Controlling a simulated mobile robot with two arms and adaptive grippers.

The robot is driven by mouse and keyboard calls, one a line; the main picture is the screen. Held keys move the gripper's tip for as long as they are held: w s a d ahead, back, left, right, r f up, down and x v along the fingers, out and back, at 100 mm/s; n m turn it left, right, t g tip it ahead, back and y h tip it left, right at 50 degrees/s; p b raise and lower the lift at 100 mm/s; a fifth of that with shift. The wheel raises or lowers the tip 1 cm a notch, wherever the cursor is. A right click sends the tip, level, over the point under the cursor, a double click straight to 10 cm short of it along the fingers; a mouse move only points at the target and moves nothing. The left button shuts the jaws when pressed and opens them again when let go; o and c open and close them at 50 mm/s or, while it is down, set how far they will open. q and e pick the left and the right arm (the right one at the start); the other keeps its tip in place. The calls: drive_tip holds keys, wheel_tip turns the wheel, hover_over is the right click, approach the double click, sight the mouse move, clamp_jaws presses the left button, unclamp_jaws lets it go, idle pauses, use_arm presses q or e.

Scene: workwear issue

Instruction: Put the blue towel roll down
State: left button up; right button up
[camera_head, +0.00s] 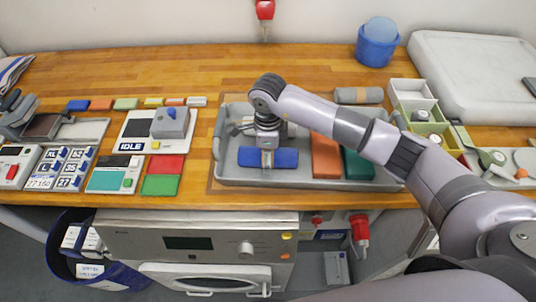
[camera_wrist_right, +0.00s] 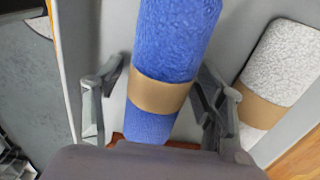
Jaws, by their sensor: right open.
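The blue towel roll (camera_head: 285,158) with a tan band lies in the grey tray (camera_head: 232,184), near its front left. My right gripper (camera_head: 267,146) is directly over the roll, pointing down. In the right wrist view, the blue towel roll (camera_wrist_right: 178,40) lies between the two fingers of my open right gripper (camera_wrist_right: 158,95), one finger on each side of the band. There is a visible gap on the left side; contact on the right cannot be told. My left gripper is not in view.
An orange roll (camera_head: 326,156) and a green roll (camera_head: 357,165) lie in the tray to the right. A grey roll (camera_head: 358,96) lies behind it.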

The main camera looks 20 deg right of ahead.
drive_tip(key=shift+w+r+b, duration=0.1)
drive_tip(key=shift+r+b, duration=0.25)
drive_tip(key=shift+r, duration=0.1)
wheel_tip(320, 180, up, 10)
drive_tip(key=b, duration=0.3)
drive_tip(key=shift+r, duration=0.65)
